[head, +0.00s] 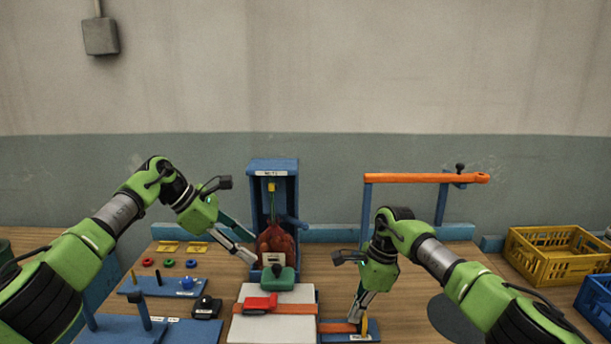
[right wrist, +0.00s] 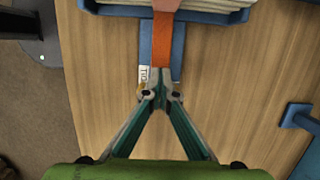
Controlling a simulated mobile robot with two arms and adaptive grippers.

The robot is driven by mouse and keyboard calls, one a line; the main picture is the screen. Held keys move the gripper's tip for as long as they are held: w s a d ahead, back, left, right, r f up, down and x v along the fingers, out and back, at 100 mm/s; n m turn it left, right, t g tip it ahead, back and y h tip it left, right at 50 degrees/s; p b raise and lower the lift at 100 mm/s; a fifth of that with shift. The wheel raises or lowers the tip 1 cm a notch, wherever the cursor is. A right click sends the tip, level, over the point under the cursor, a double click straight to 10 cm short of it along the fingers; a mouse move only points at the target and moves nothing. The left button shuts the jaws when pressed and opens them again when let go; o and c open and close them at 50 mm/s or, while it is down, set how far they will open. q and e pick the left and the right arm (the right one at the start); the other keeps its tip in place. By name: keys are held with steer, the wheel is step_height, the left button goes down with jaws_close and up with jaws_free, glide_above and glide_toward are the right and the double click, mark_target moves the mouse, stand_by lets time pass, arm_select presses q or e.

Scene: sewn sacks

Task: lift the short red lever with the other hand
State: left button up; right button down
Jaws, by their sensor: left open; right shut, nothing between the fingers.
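A small red piece (head: 260,302), which may be the short red lever, sits on the orange strap (head: 288,308) over the white stack (head: 300,293). The strap also shows in the right wrist view (right wrist: 163,45), ending over a labelled blue plate (right wrist: 147,52). My left gripper (head: 253,250) is open beside a dark red sack (head: 276,243) in a blue frame; whether it touches the sack is unclear. My right gripper (head: 357,318) is shut and empty at the blue plate. Its closed tips (right wrist: 161,96) are near the plate's front edge.
A long orange bar (head: 425,178) spans blue posts at the back right. A green-topped block (head: 278,280) stands behind the red piece. Coloured rings (head: 168,263) and blue peg boards lie left. Yellow (head: 555,265) and blue crates stand at the right.

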mark_target(272, 299)
arm_select(q)
steer(key=s+d+m+g+y, duration=0.2)
steer(key=s+d+g+y, duration=0.15)
steer(key=s+y, duration=0.2)
steer(key=shift+t+h, duration=0.25)
steer(key=shift+t, duration=0.2)
steer(key=shift+s+x, duration=0.15)
steer(key=shift+x, duration=2.45)
steer(key=shift+s+x, duration=0.15)
steer(key=shift+x, duration=2.45)
steer(key=shift+d, duration=0.15)
steer(key=shift+c, duration=0.3)
steer(key=c, duration=0.9)
steer(key=shift+r, duration=0.2)
